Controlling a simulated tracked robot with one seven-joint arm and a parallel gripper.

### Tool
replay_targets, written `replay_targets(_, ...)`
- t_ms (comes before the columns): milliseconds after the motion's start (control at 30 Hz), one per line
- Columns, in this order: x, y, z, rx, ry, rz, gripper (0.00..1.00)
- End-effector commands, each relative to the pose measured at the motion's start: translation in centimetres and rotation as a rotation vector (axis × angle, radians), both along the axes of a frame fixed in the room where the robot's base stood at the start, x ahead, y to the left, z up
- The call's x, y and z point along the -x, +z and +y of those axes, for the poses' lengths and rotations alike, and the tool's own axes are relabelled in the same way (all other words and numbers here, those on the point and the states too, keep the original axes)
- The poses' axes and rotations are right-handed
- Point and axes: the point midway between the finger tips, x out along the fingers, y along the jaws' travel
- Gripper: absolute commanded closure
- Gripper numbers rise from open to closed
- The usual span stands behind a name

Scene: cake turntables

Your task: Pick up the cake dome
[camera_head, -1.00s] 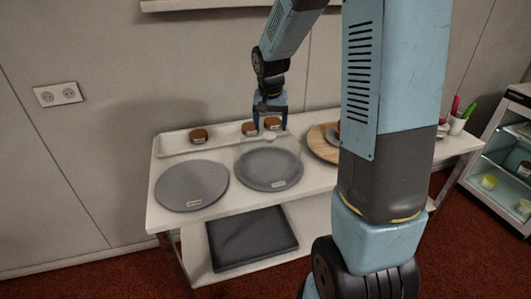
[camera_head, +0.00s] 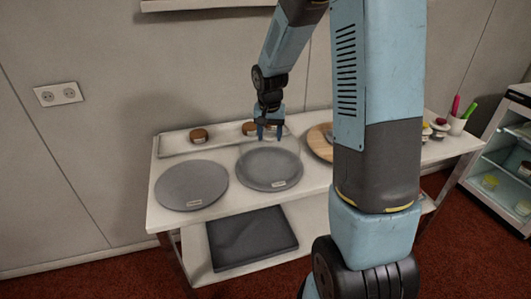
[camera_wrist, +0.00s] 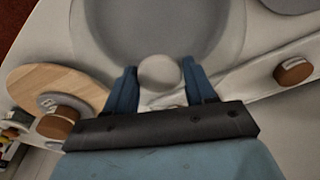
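The cake dome (camera_head: 293,153) is clear and faint, standing over the middle grey turntable (camera_head: 262,183) on the white table. Its round pale knob (camera_wrist: 159,73) shows large in the wrist view. My gripper (camera_head: 270,137) points down at the top of the dome. Its two blue fingers stand on either side of the knob, which lies between the fingertips in the wrist view (camera_wrist: 159,67). The fingers are apart, with thin gaps beside the knob; I cannot tell whether either one touches it. In the head view the gripper hides the knob.
A second grey turntable (camera_head: 190,187) lies to the left. Behind is a white tray (camera_head: 176,147) with small brown-sided jars (camera_head: 198,136). A round wooden board (camera_head: 320,146) is at the right, partly hidden by my arm. A dark slab (camera_head: 245,243) lies on the lower shelf.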

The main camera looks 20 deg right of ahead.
Motion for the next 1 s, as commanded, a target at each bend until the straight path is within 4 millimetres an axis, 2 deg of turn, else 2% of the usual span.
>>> replay_targets(67, 0.0, 0.0, 0.0, 0.0, 0.0, 0.0, 0.53)
replay_targets(567, 0.0, 0.0, 0.0, 0.0, 0.0, 0.0, 1.0)
replay_targets(867, 0.0, 0.2, -0.1, 0.0, -0.001, -0.001, 1.0)
replay_targets(1000, -0.1, 1.4, -0.1, 0.002, 0.0, -0.004, 1.0)
